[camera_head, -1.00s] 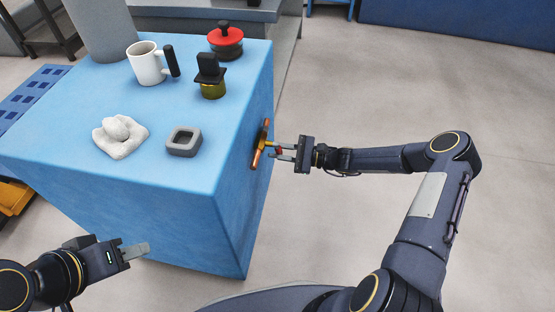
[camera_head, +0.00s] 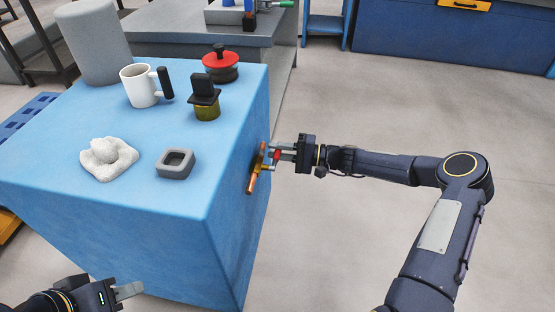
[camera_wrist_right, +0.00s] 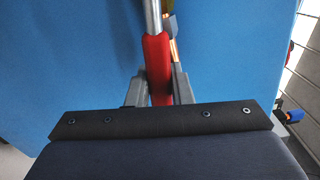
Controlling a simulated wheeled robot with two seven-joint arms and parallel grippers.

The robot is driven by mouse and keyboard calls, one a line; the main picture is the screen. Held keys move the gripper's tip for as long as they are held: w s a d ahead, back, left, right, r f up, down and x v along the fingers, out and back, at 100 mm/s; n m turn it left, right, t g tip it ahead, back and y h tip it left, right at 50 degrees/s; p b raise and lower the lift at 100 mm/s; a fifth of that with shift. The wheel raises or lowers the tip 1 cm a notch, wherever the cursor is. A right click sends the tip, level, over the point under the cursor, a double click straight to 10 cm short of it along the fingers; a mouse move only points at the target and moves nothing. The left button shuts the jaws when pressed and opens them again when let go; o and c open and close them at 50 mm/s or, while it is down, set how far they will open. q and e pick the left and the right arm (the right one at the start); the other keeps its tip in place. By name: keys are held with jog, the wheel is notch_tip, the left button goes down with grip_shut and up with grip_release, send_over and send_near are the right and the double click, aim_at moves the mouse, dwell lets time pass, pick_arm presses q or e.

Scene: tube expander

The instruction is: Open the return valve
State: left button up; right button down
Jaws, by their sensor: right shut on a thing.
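The return valve is a copper pipe (camera_head: 254,176) with a red handle (camera_head: 277,155), on the right side face of the blue block. My right gripper (camera_head: 280,154) reaches it from the right. In the right wrist view the red handle (camera_wrist_right: 157,62) lies between the two grey fingers (camera_wrist_right: 158,88), which are shut on it. A silver stem (camera_wrist_right: 152,15) runs up from the red sleeve. A bit of copper pipe shows behind it. My left gripper (camera_head: 128,290) is at the lower left, away from the block and empty; its finger gap is not clear.
The blue block (camera_head: 110,225) carries a white mug (camera_head: 140,86), a red-lidded pot (camera_head: 220,65), a black and olive item (camera_head: 206,100), a grey square ring (camera_head: 175,164) and a white lump (camera_head: 107,157). The floor right of the block is open.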

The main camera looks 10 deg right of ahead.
jog(key=shift+r+n+b, duration=0.35)
jog(key=shift+r+n, duration=0.35)
jog(key=shift+n, duration=0.4)
jog(key=shift+r, duration=0.1)
jog(key=c, duration=1.3)
grip_release()
jog(key=shift+d, duration=0.1)
jog(key=shift+p+v, duration=1.1)
jog(key=shift+v, duration=2.75)
